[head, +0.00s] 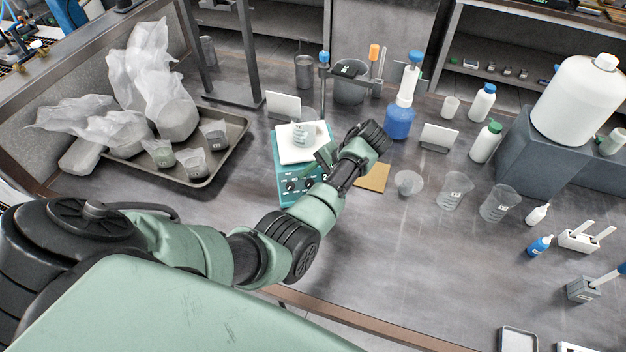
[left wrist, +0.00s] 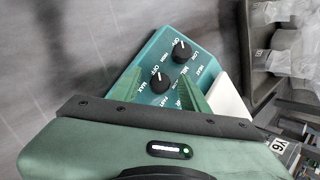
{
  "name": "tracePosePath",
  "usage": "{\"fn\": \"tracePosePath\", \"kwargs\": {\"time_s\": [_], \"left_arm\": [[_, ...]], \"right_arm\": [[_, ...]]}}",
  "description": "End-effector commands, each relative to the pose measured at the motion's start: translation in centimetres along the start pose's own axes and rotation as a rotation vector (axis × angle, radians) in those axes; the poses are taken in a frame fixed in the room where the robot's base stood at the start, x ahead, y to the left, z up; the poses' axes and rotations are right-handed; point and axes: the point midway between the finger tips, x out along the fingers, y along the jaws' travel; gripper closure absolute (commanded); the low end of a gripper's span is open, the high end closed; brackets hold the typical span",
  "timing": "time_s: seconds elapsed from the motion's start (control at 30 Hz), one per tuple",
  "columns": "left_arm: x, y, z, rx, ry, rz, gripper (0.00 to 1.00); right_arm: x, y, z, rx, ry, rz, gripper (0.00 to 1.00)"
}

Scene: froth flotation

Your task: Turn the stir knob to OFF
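The teal hotplate stirrer (head: 283,160) stands on the bench with two black knobs on its front panel. In the left wrist view the nearer knob (left wrist: 160,83), with OFF and MAX beside it, appears to be the stir knob. Its white mark points roughly toward the panel's OFF side, but the exact setting is unclear. The farther knob (left wrist: 181,52) is marked HEAT. My left gripper (left wrist: 160,88) is open, its two green fingers apart, one on each side of the nearer knob. Contact cannot be told. It also shows in the head view (head: 322,160). My right gripper is not in view.
A beaker (head: 302,134) stands on the stirrer's white top plate (head: 290,154). A tray (head: 215,172) with bags and cups is at left. A blue bottle (head: 399,121) and several beakers stand at right.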

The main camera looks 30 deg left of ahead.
Motion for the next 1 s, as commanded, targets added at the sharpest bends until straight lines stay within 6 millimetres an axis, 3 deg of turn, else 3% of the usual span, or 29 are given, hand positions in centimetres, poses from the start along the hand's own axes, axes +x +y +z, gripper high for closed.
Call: {"fn": "tracePosePath", "kwargs": {"time_s": [0.17, 0.6, 1.0], "left_arm": [[-0.7, 0.0, -0.2, 0.0, 0.004, -0.001, 0.55], [-7.2, 0.0, -0.1, 0.0, 0.002, 0.001, 0.55], [-7.8, 0.0, 0.0, 0.0, 0.0, 0.001, 0.55]], "right_arm": [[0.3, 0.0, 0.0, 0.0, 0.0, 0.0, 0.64], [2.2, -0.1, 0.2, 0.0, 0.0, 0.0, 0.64], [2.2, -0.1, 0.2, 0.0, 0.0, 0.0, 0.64]]}}
